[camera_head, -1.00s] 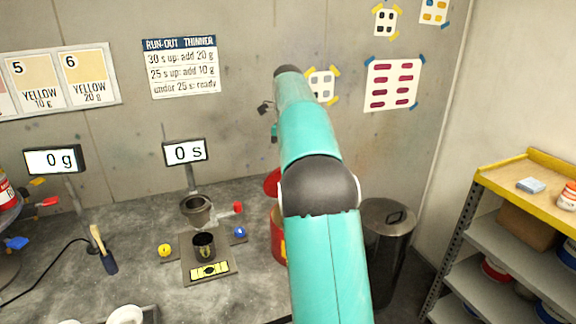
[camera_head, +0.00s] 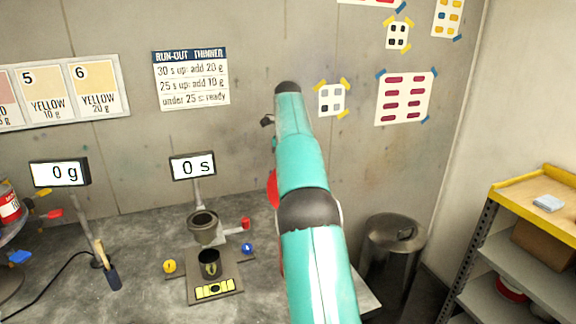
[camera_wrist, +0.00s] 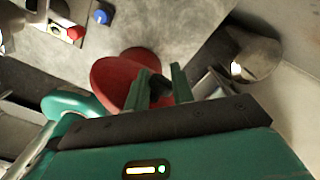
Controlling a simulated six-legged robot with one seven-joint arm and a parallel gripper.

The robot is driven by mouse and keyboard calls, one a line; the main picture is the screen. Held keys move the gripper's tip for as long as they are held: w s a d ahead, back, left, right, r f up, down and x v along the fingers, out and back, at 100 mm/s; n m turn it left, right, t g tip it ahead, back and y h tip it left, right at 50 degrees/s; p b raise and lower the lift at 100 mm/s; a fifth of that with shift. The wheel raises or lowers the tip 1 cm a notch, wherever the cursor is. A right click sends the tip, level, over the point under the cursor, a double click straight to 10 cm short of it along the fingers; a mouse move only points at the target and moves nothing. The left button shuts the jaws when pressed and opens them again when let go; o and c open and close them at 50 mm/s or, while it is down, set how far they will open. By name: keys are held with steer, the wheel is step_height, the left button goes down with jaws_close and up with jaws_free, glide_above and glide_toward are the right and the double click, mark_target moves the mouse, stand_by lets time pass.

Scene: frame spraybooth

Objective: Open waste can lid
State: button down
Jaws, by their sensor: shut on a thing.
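The red waste can lid (camera_head: 273,188) shows as a narrow red edge left of my arm in the head view; the can below it is almost wholly hidden by the arm. In the wrist view, the red lid (camera_wrist: 112,76) lies just beyond my gripper (camera_wrist: 161,82). The two green fingers stand on either side of a small black handle (camera_wrist: 158,88) at the lid's edge, and the gripper is shut on it. In the head view my gripper is hidden behind the arm. I cannot tell exactly how far the lid is tilted.
A metal bin with a lid (camera_head: 392,245) stands on the floor to the right. A yellow-topped shelf (camera_head: 530,190) is at the far right. A cup stand (camera_head: 215,285) with a blue knob (camera_head: 247,248) sits on the bench left of my arm.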

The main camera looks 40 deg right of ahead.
steer(key=shift+s+d+f, duration=0.2)
steer(key=shift+d+f, duration=0.3)
steer(key=shift+d, duration=0.1)
steer(key=c, duration=1.1)
jaws_free()
steer(key=shift+w+a+r, duration=0.1)
steer(key=shift+a+r, duration=0.1)
